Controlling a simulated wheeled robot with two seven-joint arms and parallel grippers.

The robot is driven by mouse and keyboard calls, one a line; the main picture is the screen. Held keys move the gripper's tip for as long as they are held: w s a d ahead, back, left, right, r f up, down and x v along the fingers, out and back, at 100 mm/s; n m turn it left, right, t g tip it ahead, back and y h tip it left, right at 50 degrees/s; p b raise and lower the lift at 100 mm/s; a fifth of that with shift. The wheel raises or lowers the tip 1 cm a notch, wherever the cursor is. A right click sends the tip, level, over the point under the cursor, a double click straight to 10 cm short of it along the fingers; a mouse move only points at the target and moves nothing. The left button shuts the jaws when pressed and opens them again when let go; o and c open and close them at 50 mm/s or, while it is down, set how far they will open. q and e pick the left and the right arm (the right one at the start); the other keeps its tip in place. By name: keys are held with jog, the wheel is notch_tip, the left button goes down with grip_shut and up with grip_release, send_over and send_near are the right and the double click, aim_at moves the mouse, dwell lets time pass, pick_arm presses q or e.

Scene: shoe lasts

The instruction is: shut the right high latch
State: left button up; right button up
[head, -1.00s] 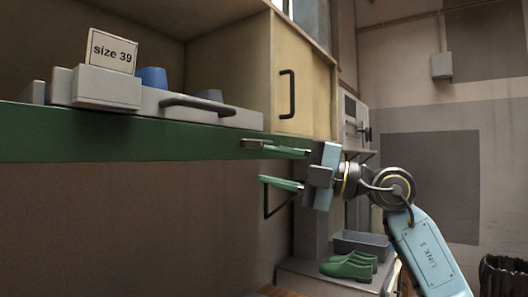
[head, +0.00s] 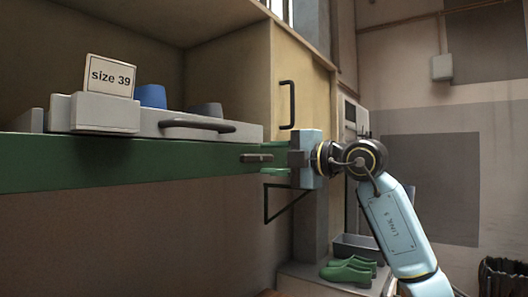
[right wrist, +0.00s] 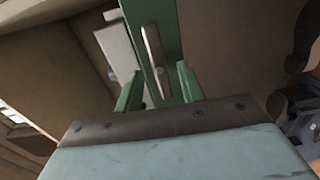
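The latch (head: 255,158) is a small grey-brown lever lying level along the front of the green board (head: 120,165), near its right end. It also shows in the right wrist view (right wrist: 153,45), running lengthwise with its near end between my fingers. My right gripper (head: 272,159) has green fingers, one above and one below the latch's height. In the right wrist view the gripper (right wrist: 160,76) is open, with a gap on each side of the lever. I see no clear contact. My left gripper is out of view.
Above the board sits a grey drawer (head: 165,122) with a dark handle and a "size 39" card (head: 110,77). A yellowish door (head: 300,75) with a black handle stands behind my gripper. A bracket (head: 285,203) juts below. Green shoes (head: 348,272) lie lower right.

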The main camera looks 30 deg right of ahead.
jog(key=shift+x, duration=1.15)
grip_shut()
